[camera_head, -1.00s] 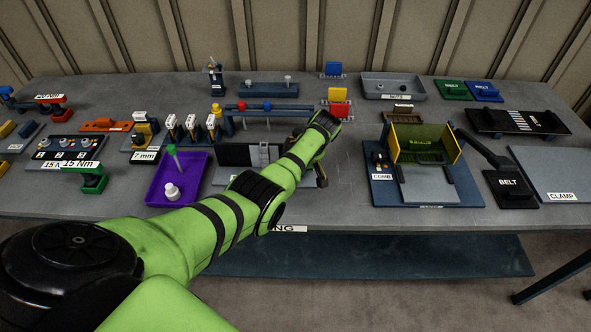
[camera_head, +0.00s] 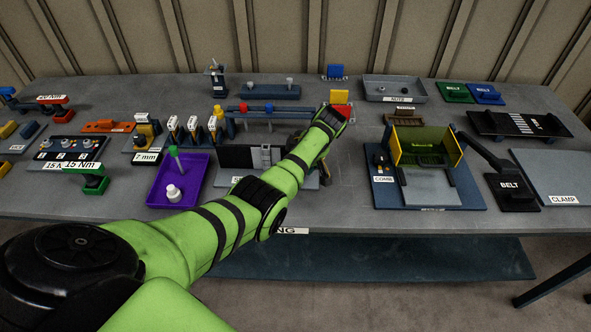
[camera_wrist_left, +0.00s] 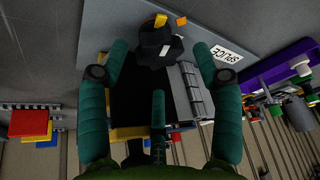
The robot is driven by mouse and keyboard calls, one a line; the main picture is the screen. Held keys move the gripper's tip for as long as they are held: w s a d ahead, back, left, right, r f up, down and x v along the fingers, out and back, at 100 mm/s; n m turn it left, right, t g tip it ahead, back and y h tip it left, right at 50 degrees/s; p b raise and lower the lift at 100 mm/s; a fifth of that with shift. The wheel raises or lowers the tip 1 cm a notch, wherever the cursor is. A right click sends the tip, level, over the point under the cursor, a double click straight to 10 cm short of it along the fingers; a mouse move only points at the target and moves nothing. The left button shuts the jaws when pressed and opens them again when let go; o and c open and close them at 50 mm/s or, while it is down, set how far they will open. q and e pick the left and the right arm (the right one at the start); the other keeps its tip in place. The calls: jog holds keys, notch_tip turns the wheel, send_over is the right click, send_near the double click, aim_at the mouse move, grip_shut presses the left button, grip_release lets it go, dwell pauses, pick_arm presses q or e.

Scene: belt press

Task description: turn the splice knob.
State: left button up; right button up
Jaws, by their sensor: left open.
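The splice knob (camera_wrist_left: 155,44) is a dark lobed knob on the grey splice board (camera_wrist_left: 118,18) in the left wrist view. A white mark and a small orange mark show near its top. My left gripper (camera_wrist_left: 160,62) is open; its teal fingers spread to both sides of the knob, with the third finger below. I see no finger closed on it. The SPLICE label (camera_wrist_left: 228,62) lies right of the knob. In the head view, the black plate (camera_head: 235,156) of the splice station shows left of my arm, which hides the knob.
A purple tray (camera_head: 155,199) with a green-topped tool and white bottle stands left of the splice station. A blue rail (camera_head: 280,114) runs behind it. The comb station (camera_head: 460,200) stands to the right.

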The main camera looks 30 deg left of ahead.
pick_arm(q)
jog(key=v, duration=0.6)
jog(key=shift+s, duration=0.15)
